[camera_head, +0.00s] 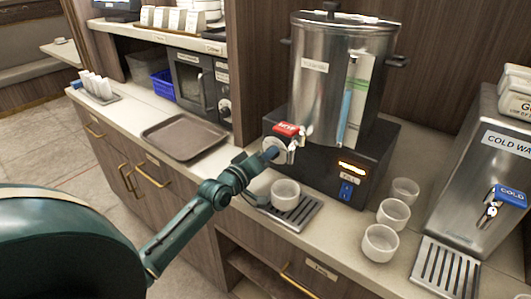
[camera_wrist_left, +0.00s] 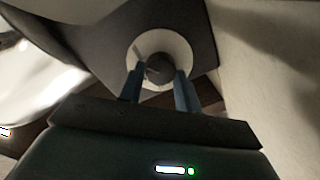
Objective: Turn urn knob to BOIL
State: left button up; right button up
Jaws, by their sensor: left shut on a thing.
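The steel urn (camera_head: 318,100) stands on a black base (camera_head: 375,150) on the counter. Its knob (camera_wrist_left: 158,68) is dark and round on a pale round dial (camera_wrist_left: 183,50) in the left wrist view. My left gripper (camera_wrist_left: 160,80) is shut on the knob, with one blue finger on each side. In the head view the gripper (camera_head: 271,153) reaches the base's left front, just below the red HOT tap handle (camera_head: 288,128), and largely hides the knob. The dial's markings and the knob's setting cannot be read. My right gripper is not in view.
A white cup (camera_head: 285,194) stands on the drip tray (camera_head: 302,213) under the tap, close to my left arm. Several cups (camera_head: 393,214) stand right of the base. A lit display (camera_head: 351,168) and blue switch (camera_head: 346,191) are on its front. A brown tray (camera_head: 185,137) lies left.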

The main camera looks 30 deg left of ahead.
pick_arm(q)
jog(key=shift+m, duration=0.6)
jog(key=shift+m+p, duration=0.3)
jog(key=o, duration=1)
jog(key=shift+s, duration=0.1)
jog(key=shift+s+a+r+b, duration=0.1)
jog(key=shift+s, duration=2.05)
jog(key=shift+s+a+r+b, duration=0.1)
jog(key=shift+s+r+b, duration=0.05)
jog(key=shift+s, duration=2.05)
jog(key=shift+s+a+r+b, duration=0.1)
jog(key=shift+s, duration=2.05)
jog(key=shift+f, duration=0.1)
